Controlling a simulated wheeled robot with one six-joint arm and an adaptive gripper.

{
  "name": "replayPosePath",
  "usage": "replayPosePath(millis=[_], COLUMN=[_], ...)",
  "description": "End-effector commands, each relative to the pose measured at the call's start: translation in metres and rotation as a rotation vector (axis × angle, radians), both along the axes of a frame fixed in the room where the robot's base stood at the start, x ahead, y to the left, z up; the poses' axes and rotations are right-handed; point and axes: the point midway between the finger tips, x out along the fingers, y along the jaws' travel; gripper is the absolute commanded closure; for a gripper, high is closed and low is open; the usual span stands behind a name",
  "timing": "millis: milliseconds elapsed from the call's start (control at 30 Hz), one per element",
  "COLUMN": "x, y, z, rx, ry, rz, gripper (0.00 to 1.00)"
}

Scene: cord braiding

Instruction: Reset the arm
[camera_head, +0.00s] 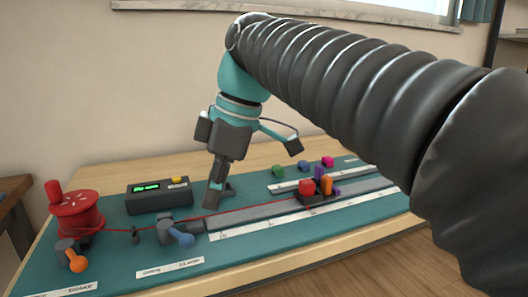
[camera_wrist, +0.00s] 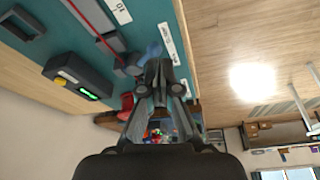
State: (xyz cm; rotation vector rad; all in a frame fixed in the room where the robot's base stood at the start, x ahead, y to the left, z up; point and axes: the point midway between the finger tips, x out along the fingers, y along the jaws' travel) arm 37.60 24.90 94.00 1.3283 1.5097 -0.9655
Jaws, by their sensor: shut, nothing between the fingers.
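My gripper (camera_head: 214,194) is shut and empty, pointing down over the teal board (camera_head: 125,270), close to the red cord (camera_head: 256,206). I cannot tell whether it touches the cord. In the wrist view its fingers (camera_wrist: 158,70) meet at the tips. My arm comes in from the right and bends down at the wrist. The red spool (camera_head: 76,214) stands at the left, and the cord runs from it to the right. The blue-handled clamp (camera_head: 178,236) sits left of my fingertips.
A black box with a green display (camera_head: 158,195) stands behind the clamp. An orange-knobbed brake lever (camera_head: 75,262) is in front of the spool. Right of my gripper, a carriage with colored pegs (camera_head: 306,189) sits on the rail, with small cubes (camera_head: 278,171) behind.

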Motion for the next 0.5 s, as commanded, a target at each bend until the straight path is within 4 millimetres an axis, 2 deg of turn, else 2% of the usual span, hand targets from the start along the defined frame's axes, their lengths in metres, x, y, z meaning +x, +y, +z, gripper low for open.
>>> replayPosePath(millis=[33, 267, 500], x=[-0.001, -0.009, -0.041], y=[-0.023, -0.112, -0.194], z=[-0.01, -0.068, -0.142], rx=[-0.006, -0.004, 0.047], ry=[-0.006, -0.036, -0.083], rz=[-0.125, -0.695, -1.246], gripper=[1.0, 1.0, 1.0])
